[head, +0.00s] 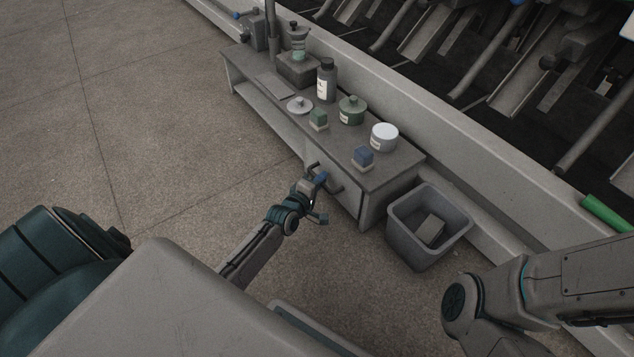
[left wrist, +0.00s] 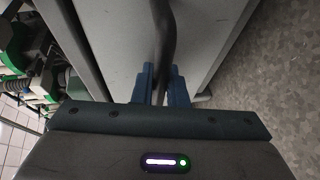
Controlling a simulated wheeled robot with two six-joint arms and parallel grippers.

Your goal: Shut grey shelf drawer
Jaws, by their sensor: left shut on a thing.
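The grey shelf (head: 388,178) is a low bench along the machine, with a drawer front (head: 345,204) at its near right end. A dark bar handle (head: 334,186) stands out from that front. My left gripper (head: 319,181) is at the handle, shut on it. In the left wrist view, the blue fingers (left wrist: 163,88) sit on either side of the dark handle (left wrist: 167,35), with the pale grey drawer front (left wrist: 118,40) behind. I cannot tell how far the drawer stands out. My right arm shows at the lower right, but its gripper is out of view.
A grey bin (head: 402,238) with a block inside stands just right of the shelf. The floor to the left is clear.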

